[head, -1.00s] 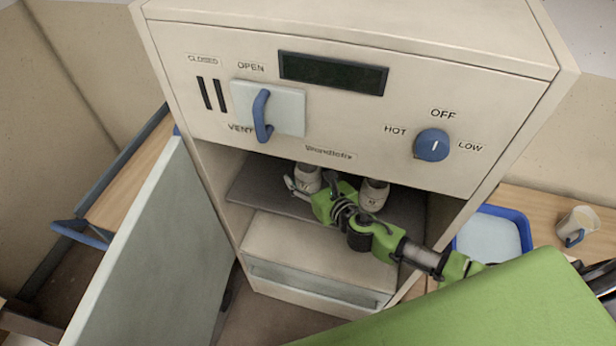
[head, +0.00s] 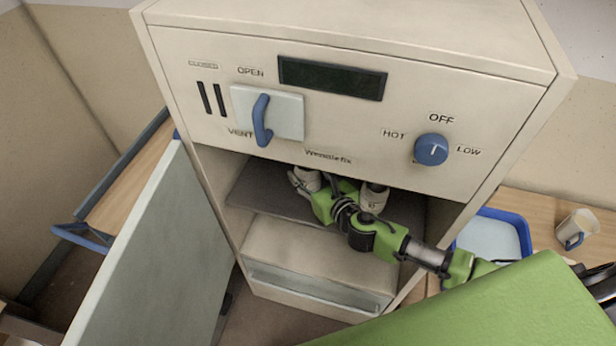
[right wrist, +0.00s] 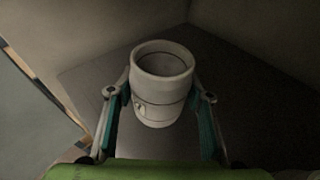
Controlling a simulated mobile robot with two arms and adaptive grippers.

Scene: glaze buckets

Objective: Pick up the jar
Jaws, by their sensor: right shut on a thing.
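Two pale jars are inside the open kiln-like cabinet in the head view. The left jar (head: 307,180) is partly hidden by my right gripper (head: 306,190). The right jar (head: 374,197) stands on the dark shelf, partly behind my right arm. In the right wrist view a white, open-topped jar (right wrist: 161,85) with dark ring lines and a small mark stands upright between the fingers of my right gripper (right wrist: 160,100). The fingers are shut on its sides. I cannot tell whether its base touches the shelf. My left gripper is not in view.
The dark shelf (head: 262,196) lies beneath the cabinet's control panel (head: 215,65). The grey cabinet door (head: 160,255) hangs open at the left. A blue-rimmed tray (head: 492,236) and a mug (head: 577,228) with a blue handle are on the wooden surface at the right.

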